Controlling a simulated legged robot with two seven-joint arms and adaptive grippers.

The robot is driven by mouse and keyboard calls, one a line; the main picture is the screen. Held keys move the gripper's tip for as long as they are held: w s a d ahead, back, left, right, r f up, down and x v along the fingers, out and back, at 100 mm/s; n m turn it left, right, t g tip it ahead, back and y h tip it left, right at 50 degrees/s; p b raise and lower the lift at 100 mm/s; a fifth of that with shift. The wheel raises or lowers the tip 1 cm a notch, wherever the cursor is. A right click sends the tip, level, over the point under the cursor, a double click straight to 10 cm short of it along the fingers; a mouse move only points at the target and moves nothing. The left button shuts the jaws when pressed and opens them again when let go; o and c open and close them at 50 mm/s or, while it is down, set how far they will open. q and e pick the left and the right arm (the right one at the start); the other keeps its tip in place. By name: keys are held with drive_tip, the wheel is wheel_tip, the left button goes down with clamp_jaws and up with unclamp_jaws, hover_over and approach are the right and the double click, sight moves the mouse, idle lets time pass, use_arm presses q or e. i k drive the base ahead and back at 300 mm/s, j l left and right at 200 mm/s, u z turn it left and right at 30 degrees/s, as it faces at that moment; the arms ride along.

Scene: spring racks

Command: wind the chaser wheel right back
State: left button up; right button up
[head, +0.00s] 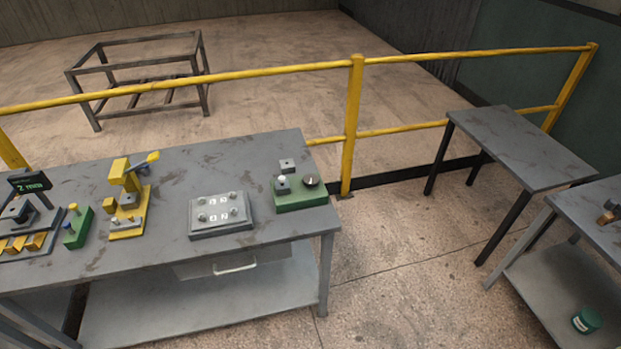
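I cannot tell for certain whether this disc is the chaser wheel. A yellow hand press (128,207) with a lever angled up to the right stands further left on the same bench. Neither of my grippers is in view, so nothing is seen touching these things.
A grey plate with several studs (220,215), a small grey block (287,165), a green block with coloured knobs (78,229) and a small display (29,181) share the bench. A yellow rail (352,120) runs behind. Open floor (400,260) separates it from the right-hand tables (525,145).

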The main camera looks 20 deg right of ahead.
sight(309, 180)
drive_tip(key=i+l, duration=0.15)
drive_tip(key=l, duration=0.2)
drive_tip(key=i+l+u, duration=0.15)
drive_tip(key=l, duration=0.15)
drive_tip(key=i+l, duration=0.15)
drive_tip(key=l, duration=0.2)
drive_tip(key=i+l+u, duration=0.1)
drive_tip(key=l, duration=0.25)
